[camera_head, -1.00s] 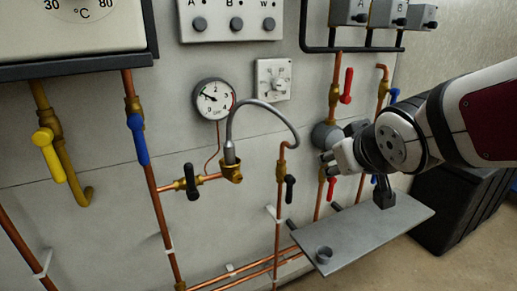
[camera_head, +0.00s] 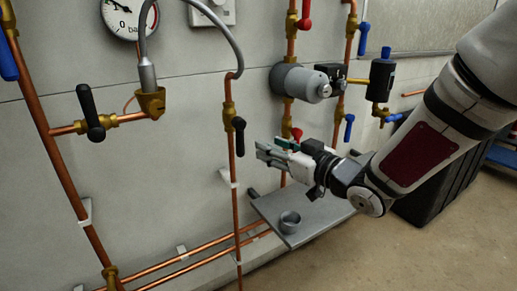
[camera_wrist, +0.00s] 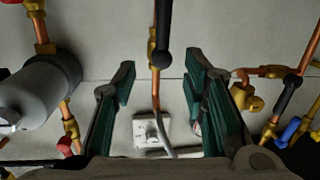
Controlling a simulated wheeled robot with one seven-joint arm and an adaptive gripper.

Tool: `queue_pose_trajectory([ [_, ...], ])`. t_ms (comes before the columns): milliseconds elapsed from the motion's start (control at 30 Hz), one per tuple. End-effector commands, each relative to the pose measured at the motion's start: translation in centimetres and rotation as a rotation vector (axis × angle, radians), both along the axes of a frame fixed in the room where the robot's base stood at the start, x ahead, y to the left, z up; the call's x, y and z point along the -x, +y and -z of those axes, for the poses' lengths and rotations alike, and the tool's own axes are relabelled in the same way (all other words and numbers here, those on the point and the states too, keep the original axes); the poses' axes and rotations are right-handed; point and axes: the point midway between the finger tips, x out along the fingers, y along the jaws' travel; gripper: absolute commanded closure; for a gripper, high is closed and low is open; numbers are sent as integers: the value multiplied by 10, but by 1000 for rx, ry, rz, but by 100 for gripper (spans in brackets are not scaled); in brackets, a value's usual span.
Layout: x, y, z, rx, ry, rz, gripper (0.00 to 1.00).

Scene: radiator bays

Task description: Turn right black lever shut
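The right black lever (camera_head: 239,136) sits on a brass valve on a vertical copper pipe. In the head view it hangs down along the pipe. My gripper (camera_head: 266,149) is just to the lever's right in the head view, pointing left towards the pipe. In the wrist view my gripper (camera_wrist: 158,82) is open, with green-padded fingers apart and nothing between them. The left black lever (camera_head: 90,113) also shows in the wrist view (camera_wrist: 286,94).
A grey cylindrical pump (camera_head: 300,83) sticks out above my gripper. A grey shelf (camera_head: 310,226) with a small cup (camera_head: 290,222) is below it. A grey hose (camera_head: 198,8) arches to the left. Red (camera_head: 304,18) and blue levers (camera_head: 364,38) are to the right.

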Motion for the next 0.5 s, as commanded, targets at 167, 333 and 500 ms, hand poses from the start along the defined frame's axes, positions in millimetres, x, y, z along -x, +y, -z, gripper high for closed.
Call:
queue_pose_trajectory([
  [167,2,10,19,-71,-20,-58,60],
  [333,-1,17,19,-84,-26,-71,60],
  [500,-18,35,19,-84,-26,-72,60],
])
